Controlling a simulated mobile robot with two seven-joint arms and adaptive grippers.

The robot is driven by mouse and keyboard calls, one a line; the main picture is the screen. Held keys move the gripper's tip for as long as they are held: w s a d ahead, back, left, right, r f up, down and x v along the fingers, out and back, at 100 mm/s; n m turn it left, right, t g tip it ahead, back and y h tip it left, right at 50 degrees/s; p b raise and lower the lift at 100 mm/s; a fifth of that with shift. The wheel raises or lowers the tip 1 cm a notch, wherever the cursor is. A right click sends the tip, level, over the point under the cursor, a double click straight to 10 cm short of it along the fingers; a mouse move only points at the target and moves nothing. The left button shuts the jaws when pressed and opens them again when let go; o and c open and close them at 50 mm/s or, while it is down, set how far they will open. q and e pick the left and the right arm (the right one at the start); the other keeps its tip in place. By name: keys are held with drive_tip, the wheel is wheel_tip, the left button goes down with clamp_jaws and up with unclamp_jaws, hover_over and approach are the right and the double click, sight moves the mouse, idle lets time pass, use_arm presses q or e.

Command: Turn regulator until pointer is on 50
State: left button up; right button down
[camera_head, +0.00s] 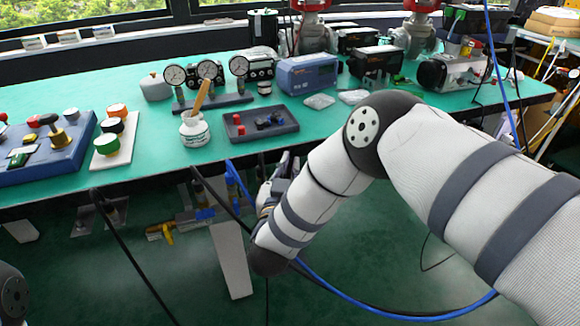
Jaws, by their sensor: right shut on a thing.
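My right gripper (284,168) is at the front edge of the table, partly hidden behind my right forearm. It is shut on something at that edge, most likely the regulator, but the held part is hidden. I cannot make out the regulator's knob, pointer or scale. Three round gauges stand at the back of the table: a left one (175,75), a middle one (208,70) and a right one (239,66). Their readings are too small to tell. My left gripper is not in view.
The green table (350,115) also carries a dark tray (262,133), a white jar (194,130), a blue device (308,73) and a blue panel (50,160). Pipework with a yellow valve (160,232) and a blue hose (238,178) is below the front edge. Loose cables hang there.

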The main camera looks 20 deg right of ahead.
idle(0.4)
drive_tip(key=c, duration=1.7)
unclamp_jaws()
drive_tip(key=v, duration=1.2)
drive_tip(key=shift+a, duration=0.1)
